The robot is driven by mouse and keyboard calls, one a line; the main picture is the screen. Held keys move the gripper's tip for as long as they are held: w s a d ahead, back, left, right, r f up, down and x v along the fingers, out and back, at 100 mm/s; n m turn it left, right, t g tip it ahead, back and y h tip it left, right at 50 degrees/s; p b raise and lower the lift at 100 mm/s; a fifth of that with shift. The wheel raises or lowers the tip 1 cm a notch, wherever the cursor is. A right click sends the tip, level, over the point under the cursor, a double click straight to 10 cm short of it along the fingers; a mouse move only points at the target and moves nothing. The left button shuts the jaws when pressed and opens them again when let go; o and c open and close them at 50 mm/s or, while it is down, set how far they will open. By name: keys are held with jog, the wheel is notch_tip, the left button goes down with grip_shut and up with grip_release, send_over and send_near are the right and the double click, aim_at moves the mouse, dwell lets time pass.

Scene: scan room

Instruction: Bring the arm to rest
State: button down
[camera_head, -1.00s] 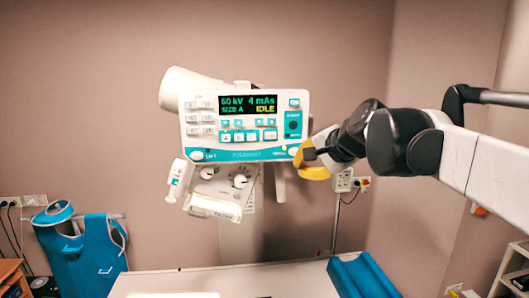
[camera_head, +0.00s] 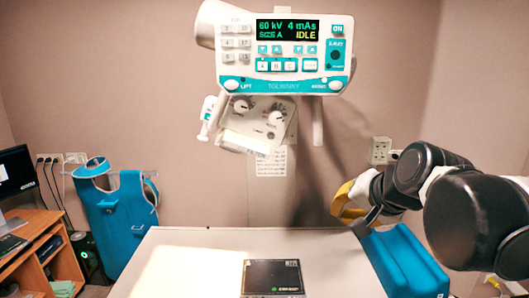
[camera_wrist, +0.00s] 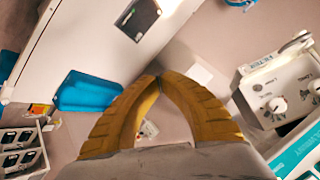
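My gripper (camera_head: 349,203) has yellow fingers and is at the right of the head view, above the back of the table and just left of the blue wedge cushion. In the wrist view my gripper (camera_wrist: 158,79) shows its two ribbed yellow fingers meeting at the tips, with nothing between them. My black and white arm reaches in from the right edge of the head view and hides part of the wall.
The X-ray unit (camera_head: 283,85) hangs over the table (camera_head: 205,250), its screen reading IDLE. A black flat panel (camera_head: 272,277) lies on the table. The blue cushion (camera_head: 405,260) is below my arm. A blue apron (camera_head: 122,215) and desk (camera_head: 38,250) stand left.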

jog(key=s+f+n+b, duration=0.2)
jog(key=s+f+b, duration=0.3)
jog(key=f, duration=0.6)
jog(key=s+d+f+n+g+h+b, duration=0.1)
jog(key=s+f+b, duration=0.4)
jog(key=f, duration=0.7)
jog(key=s+d+f+n+g+h+b, duration=0.1)
jog(key=s+f+n+b, duration=0.2)
jog(key=f, duration=0.9)
jog(key=s+b, duration=0.3)
jog(key=b, duration=0.1)
jog(key=shift+f, duration=0.2)
